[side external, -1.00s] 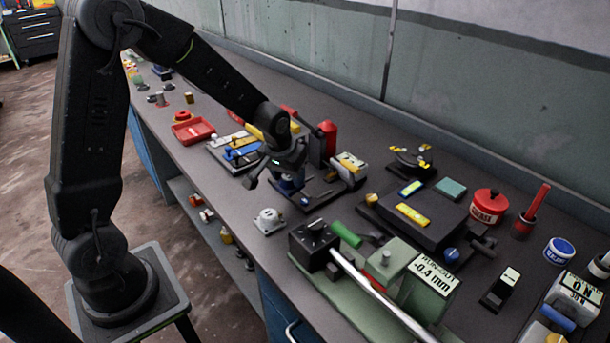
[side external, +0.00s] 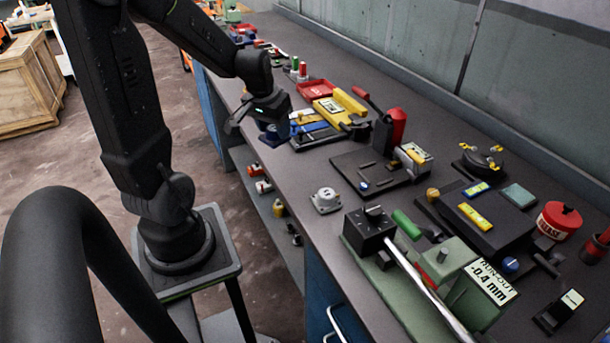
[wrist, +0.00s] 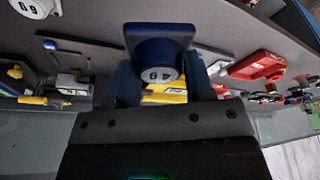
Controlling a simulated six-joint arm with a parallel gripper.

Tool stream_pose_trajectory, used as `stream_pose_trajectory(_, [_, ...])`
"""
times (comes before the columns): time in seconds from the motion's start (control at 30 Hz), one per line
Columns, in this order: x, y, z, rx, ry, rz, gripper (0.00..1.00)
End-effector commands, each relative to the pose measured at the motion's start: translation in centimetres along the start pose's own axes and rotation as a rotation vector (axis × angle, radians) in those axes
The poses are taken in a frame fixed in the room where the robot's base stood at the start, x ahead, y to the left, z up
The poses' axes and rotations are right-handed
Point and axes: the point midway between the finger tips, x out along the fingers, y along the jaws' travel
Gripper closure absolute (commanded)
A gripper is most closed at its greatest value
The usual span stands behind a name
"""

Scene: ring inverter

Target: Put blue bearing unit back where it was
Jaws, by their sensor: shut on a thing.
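The blue bearing unit (wrist: 160,42) sits between the two fingers of my gripper (wrist: 165,80) in the wrist view, its square base facing outward and a round pale face with a marking showing. In the side view my gripper (side external: 262,112) is shut on it, and the unit (side external: 272,138) is partly hidden below the gripper. It is held near the bench's front edge, left of a rack with blue and yellow parts (side external: 318,133). A dark fixture plate (side external: 352,160) with a red-handled clamp stands to the right, with no blue unit on it.
A white bearing unit (side external: 326,200) stands near the bench's front edge. A red tray (side external: 314,90) and a yellow part (side external: 338,108) are behind the gripper. Bare bench lies between the rack and white unit.

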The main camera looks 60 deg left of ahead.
Motion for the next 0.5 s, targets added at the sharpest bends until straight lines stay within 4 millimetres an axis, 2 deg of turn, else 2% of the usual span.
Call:
stream_pose_trajectory(0.03, [-0.3,-1.4,0.2,-0.023,0.005,-0.006,1.0])
stream_pose_trajectory(0.1, [-0.6,-2.6,0.5,-0.038,0.006,-0.01,1.0])
stream_pose_trajectory(0.27, [-0.9,-4.1,0.9,-0.055,0.008,-0.013,1.0])
stream_pose_trajectory(0.37, [-0.5,-3.7,0.9,-0.053,0.007,-0.013,1.0])
stream_pose_trajectory(0.5, [1.3,-1.3,0.6,-0.046,0.003,-0.01,1.0])
